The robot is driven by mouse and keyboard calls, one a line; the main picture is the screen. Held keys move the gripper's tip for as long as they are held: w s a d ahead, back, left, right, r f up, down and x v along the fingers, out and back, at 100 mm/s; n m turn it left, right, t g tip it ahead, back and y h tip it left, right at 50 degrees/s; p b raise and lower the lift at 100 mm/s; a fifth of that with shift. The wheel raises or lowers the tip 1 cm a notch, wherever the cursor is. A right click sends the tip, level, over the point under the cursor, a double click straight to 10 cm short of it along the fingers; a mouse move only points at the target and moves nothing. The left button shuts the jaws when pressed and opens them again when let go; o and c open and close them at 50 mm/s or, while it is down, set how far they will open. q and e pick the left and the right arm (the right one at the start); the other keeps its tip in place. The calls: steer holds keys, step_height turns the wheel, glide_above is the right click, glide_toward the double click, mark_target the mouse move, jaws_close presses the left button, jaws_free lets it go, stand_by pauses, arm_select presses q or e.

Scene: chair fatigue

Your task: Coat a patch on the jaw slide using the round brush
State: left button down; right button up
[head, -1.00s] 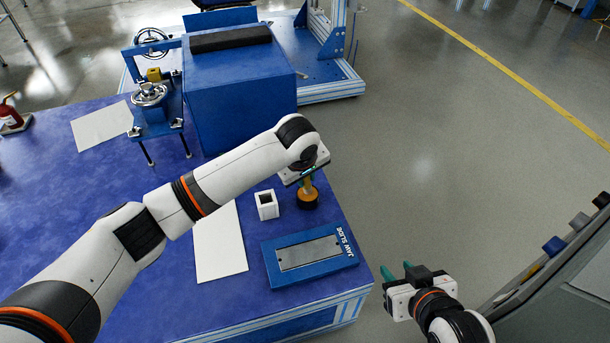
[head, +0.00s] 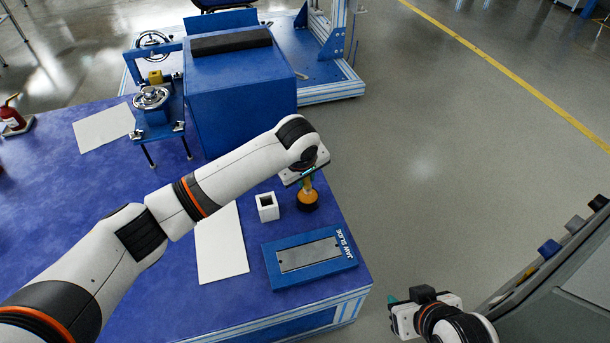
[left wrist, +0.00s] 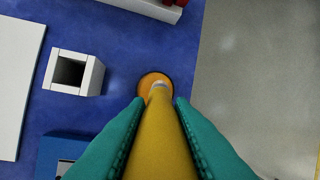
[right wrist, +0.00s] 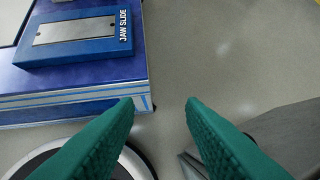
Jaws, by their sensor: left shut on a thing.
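The jaw slide (head: 309,254) is a blue block with a grey metal strip, near the table's front right corner. It also shows in the right wrist view (right wrist: 75,35). My left gripper (head: 307,182) is shut on the yellow handle of the round brush (left wrist: 158,130), behind the jaw slide. The handle runs down to a dark round pot (head: 307,203) with an orange top, which shows as an orange disc in the left wrist view (left wrist: 148,82). Whether the hidden brush tip touches it I cannot tell. My right gripper (right wrist: 158,104) is open and empty, off the table's right side.
A white square holder (head: 267,212), hollow and empty, stands left of the pot. A white sheet (head: 221,255) lies left of the jaw slide. A large blue block (head: 240,95) and a handwheel fixture (head: 152,105) stand farther back.

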arm_select(q)
steer(key=shift+r+p, duration=0.65)
steer(key=shift+p, duration=0.15)
arm_select(e)
steer(key=shift+s+d+g, duration=0.85)
steer(key=shift+s+g, duration=0.85)
steer(key=shift+s, duration=1)
arm_select(q)
steer(key=shift+r+p, duration=0.6)
steer(key=shift+p, duration=0.15)
steer(key=shift+r+p, duration=0.65)
steer(key=shift+p, duration=0.2)
steer(key=shift+r+p, duration=0.55)
steer(key=shift+p, duration=0.2)
steer(key=shift+r+p, duration=0.5)
steer(key=shift+p, duration=0.2)
arm_select(e)
step_height(320, 180, down, 17)
steer(key=g, duration=0.1)
steer(key=shift+a+h, duration=0.15)
steer(key=shift+h, duration=0.25)
steer(key=shift+w+f, duration=0.1)
arm_select(q)
steer(key=shift+a, duration=0.15)
